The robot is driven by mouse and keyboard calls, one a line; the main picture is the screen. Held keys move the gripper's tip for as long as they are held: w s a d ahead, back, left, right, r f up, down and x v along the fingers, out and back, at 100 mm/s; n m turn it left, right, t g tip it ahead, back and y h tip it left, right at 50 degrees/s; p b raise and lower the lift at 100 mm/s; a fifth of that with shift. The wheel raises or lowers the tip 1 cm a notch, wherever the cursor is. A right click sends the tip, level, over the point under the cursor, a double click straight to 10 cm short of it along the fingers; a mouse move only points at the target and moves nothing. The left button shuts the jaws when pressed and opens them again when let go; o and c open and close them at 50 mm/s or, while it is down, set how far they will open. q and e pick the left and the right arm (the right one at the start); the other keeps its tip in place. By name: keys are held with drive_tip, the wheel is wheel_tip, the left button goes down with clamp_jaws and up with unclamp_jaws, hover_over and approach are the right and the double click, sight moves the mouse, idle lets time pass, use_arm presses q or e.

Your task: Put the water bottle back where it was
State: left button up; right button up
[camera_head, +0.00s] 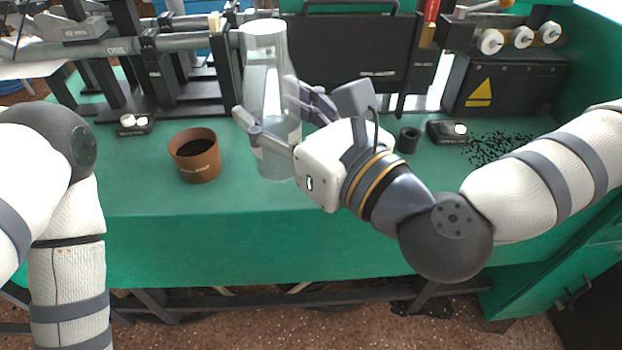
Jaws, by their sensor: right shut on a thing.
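The clear water bottle (266,75) stands upright in the middle of the view, over the green workbench (190,240). My right gripper (268,122) comes in from the right and is shut around the bottle's middle. I cannot tell whether the bottle's base touches the bench top. My left arm shows at the left edge, but its gripper is not in view.
A brown cup (195,155) stands left of the bottle. A small black cylinder (408,140) and black granules (497,147) lie to the right. Black machinery and a black case (350,55) line the back. The bench front is clear.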

drive_tip(key=w+f+b, duration=0.2)
drive_tip(key=w+f, duration=0.2)
drive_tip(key=w+d+f+b, duration=0.1)
drive_tip(key=w+f+b, duration=0.1)
drive_tip(key=w+f, duration=0.3)
drive_tip(key=w+d+f+b, duration=0.1)
drive_tip(key=w+f+b, duration=0.1)
drive_tip(key=w+f, duration=0.2)
drive_tip(key=shift+w+f, duration=0.2)
drive_tip(key=shift+w, duration=0.4)
use_arm(q)
drive_tip(key=s+f+g, duration=0.2)
drive_tip(key=s+f, duration=0.5)
drive_tip(key=shift+f+g, duration=0.25)
drive_tip(key=shift+g, duration=0.15)
use_arm(e)
drive_tip(key=shift+a, duration=0.1)
